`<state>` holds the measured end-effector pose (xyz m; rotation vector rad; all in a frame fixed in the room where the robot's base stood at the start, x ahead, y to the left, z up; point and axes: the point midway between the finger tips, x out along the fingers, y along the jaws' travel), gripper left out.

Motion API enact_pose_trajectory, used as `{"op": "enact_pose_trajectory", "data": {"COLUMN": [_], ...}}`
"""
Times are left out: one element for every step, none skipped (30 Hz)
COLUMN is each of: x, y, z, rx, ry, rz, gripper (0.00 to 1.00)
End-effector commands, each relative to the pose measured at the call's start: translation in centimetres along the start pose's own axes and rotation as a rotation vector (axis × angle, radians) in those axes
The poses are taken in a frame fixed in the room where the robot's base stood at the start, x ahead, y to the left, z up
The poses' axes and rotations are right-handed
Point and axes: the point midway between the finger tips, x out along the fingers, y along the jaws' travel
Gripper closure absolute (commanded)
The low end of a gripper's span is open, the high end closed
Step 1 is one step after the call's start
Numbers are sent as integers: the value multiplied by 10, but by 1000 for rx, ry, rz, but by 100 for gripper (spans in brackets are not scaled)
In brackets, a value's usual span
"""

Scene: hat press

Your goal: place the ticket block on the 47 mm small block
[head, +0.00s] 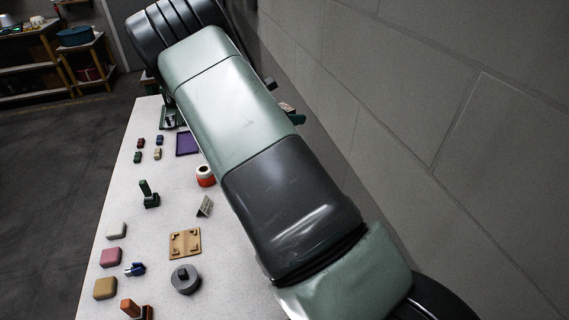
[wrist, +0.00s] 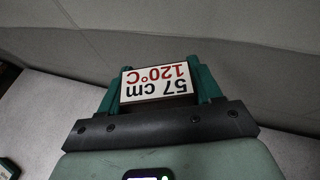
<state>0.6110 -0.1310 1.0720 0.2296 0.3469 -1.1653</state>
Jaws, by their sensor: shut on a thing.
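The ticket block (wrist: 158,83) is held between the green fingers of my gripper (wrist: 158,78) in the wrist view. Its white face reads "57 cm" in black and "120°C" in red, upside down in the picture. In the head view my gripper (head: 292,114) shows only partly past my arm, near the wall and beyond the table's right edge in the picture. Several small blocks, red (head: 141,143), blue (head: 159,140), green (head: 137,157) and tan (head: 157,154), stand on the table's far left. I cannot tell which is the 47 mm one.
The pale table (head: 165,225) also holds a purple tray (head: 187,144), a red-and-white ring (head: 205,176), a wooden board (head: 185,243), a dark round weight (head: 185,279), a green stamp-like piece (head: 149,195) and larger pads (head: 111,257). My arm hides the table's right side. A grey wall (head: 400,90) stands close.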

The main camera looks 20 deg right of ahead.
Motion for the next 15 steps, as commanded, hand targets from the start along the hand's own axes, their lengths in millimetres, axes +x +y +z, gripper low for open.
{"op": "enact_pose_trajectory", "data": {"x": [1,4,6,8,9,12,14,15,16,18,19,21,23,25,29], "y": [2,2,1,1,1,2,2,2,2,2,1,1,1,1,1], "z": [-4,-10,-16,-20,-23,-28,-33,-36,-40,-43,-46,-52,-56,-62,-69], "rx": [-7,-8,-6,-7,-6,-5,-4,-5,-3,-3,-3,-3,-4,-4,-3], "ry": [0,0,0,0,0,0,-1,0,0,0,0,0,0,0,1], "rz": [10,7,6,6,6,6,6,6,6,5,5,4,4,4,4], "gripper": [67,67,67,67,67,67,67,67,67,67,67,67,67,67,67]}}
